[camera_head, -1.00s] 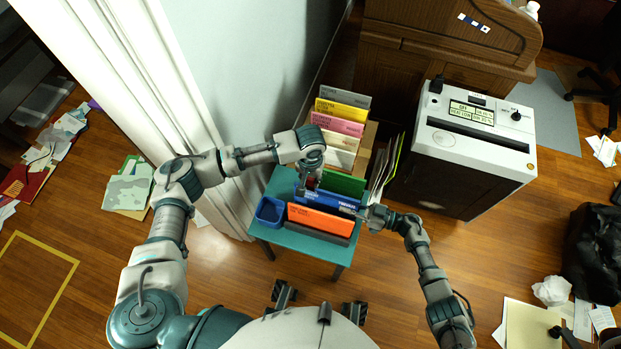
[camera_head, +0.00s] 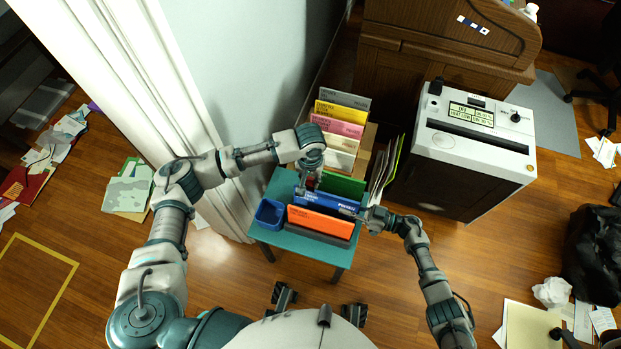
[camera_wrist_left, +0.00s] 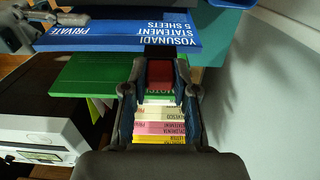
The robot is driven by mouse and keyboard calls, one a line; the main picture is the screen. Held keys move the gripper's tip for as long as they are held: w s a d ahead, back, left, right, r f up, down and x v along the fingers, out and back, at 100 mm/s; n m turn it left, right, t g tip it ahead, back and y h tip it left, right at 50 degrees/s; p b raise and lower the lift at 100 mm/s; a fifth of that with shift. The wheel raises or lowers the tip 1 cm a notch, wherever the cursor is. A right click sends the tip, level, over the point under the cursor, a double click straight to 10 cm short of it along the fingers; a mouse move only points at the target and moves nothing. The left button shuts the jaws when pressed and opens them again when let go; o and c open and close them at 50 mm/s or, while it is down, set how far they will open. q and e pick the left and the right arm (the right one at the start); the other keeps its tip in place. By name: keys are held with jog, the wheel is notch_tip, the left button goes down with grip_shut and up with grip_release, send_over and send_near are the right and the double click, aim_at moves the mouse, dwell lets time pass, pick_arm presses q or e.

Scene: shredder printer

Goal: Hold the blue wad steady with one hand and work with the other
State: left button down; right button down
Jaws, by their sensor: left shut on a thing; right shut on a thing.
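The blue wad (camera_head: 340,203), a labelled set of sheets, stands upright on the teal table between an orange and a green folder. It also shows in the left wrist view (camera_wrist_left: 115,32). My left gripper (camera_head: 308,187) is over the wad's left part, shut on a small red and black thing (camera_wrist_left: 160,74). The black end meets the wad's edge; I cannot tell whether it is fixed to it. My right gripper (camera_head: 365,213) is shut on the wad's right end; its fingertips are partly hidden.
A blue bin (camera_head: 270,213) sits on the table's (camera_head: 310,247) left corner. The orange folder (camera_head: 322,221) stands in front, the green folder (camera_head: 345,184) behind. Several coloured folders stand farther back. A white-topped shredder (camera_head: 475,150) is at the right, with loose sheets (camera_head: 385,170) close to my right gripper.

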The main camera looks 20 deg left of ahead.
pick_arm(q)
jog(key=c, duration=1.8)
grip_release()
grip_shut()
jog(key=shift+r, duration=0.1)
jog(key=shift+w+r, duration=0.2)
jog(key=shift+r, duration=1)
